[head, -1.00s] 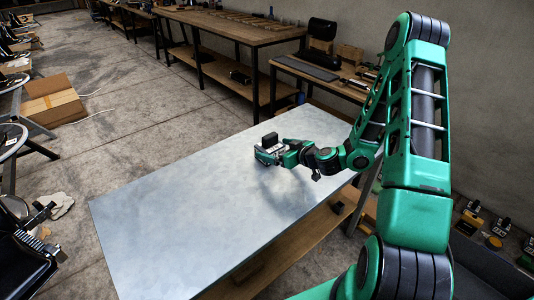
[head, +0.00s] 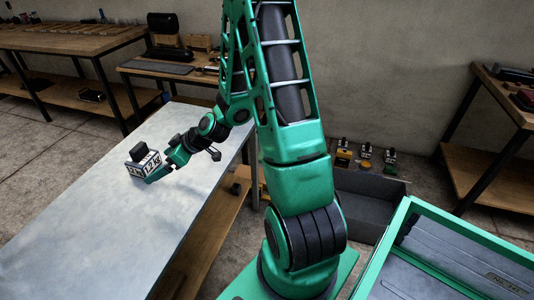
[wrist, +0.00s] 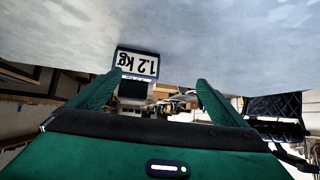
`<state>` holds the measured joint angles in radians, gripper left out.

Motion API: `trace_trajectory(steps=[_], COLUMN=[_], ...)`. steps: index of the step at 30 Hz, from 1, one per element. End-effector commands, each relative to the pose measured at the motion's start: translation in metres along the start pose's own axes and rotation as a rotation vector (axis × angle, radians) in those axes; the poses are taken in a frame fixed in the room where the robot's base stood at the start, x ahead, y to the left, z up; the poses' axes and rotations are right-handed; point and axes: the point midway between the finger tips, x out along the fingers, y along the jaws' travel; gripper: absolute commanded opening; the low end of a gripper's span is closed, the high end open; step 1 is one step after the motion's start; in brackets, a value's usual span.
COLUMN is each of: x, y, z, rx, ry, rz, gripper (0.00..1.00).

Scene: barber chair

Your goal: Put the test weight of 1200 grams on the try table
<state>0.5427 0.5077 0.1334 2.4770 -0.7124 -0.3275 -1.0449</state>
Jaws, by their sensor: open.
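The test weight (head: 143,161) is a dark block with white labels reading 1.2 kg. It stands on the bare grey metal top of the try table (head: 95,205), near its far end. In the wrist view the weight (wrist: 137,62) shows with its label upside down. My gripper (head: 157,172) is low over the table, right beside the weight. In the wrist view its two green fingers (wrist: 158,78) are spread apart, with the weight at their tips, closer to the left finger. I cannot tell whether that finger touches it.
Wooden workbenches (head: 75,40) stand along the wall behind. To the right are a grey open box (head: 365,200), several small weights (head: 365,158) on a floor-level shelf, and a green-rimmed tray (head: 455,240) close to me. Most of the metal table top is clear.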

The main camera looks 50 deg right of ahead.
Motion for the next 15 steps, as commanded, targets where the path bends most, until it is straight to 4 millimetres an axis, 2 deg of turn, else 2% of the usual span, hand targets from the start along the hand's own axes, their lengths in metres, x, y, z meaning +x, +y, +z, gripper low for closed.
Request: trace_trajectory(steps=[8, 15], x=[-0.081, -0.175], y=[-0.006, -0.009], z=[0.029, 0.053], rx=[0.078, 0.273], ry=[-0.313, -0.542], rz=[0.033, 0.165], gripper=[0.97, 0.97])
